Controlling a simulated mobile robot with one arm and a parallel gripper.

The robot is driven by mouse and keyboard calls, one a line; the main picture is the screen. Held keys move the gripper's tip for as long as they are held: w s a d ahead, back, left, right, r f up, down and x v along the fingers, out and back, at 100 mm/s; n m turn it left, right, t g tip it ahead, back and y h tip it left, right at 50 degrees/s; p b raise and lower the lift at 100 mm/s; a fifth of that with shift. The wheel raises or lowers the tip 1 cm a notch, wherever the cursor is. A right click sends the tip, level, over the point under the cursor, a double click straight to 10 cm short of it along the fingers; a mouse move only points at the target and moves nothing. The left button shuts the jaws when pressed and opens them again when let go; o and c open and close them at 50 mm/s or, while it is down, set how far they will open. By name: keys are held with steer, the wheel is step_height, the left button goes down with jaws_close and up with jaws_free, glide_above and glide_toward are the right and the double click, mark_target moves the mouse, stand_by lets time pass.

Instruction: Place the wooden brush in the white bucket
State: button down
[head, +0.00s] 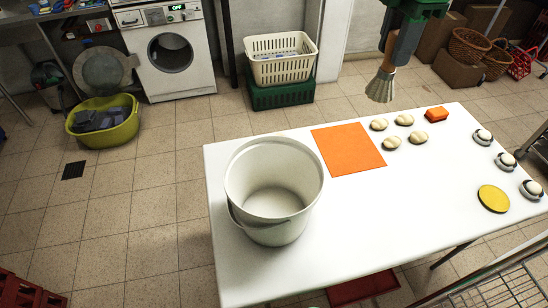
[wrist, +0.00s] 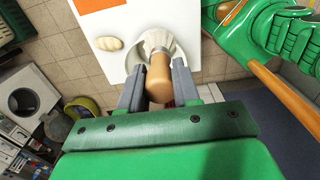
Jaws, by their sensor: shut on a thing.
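The wooden brush (head: 381,86) is held by my gripper (head: 396,50) above the far edge of the white table, pale bristles pointing down. In the wrist view the brush's brown handle (wrist: 159,80) is between the two grey fingers of my gripper (wrist: 159,66), with the bristles beyond. The white bucket (head: 274,230) stands upright on the left part of the table, open at the top. Its visible inside is empty. The brush is apart from the bucket, to its right and farther back.
On the white table (head: 345,235) lie an orange mat (head: 348,149), several pale stones (head: 391,143), an orange block (head: 436,114), a yellow disc (head: 493,198) and several dark-and-white objects (head: 506,161). Behind are a cream basket (head: 281,66) on a green crate (head: 282,96) and a washing machine (head: 170,54).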

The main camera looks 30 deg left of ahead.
steer(key=shift+s+a+n, duration=4.5)
steer(key=shift+s+a, duration=1.8)
steer(key=shift+a, duration=0.15)
step_height(320, 180, down, 46)
steer(key=shift+w+f, duration=0.1)
steer(key=shift+f, duration=0.05)
steer(key=c, duration=0.8)
jaws_free()
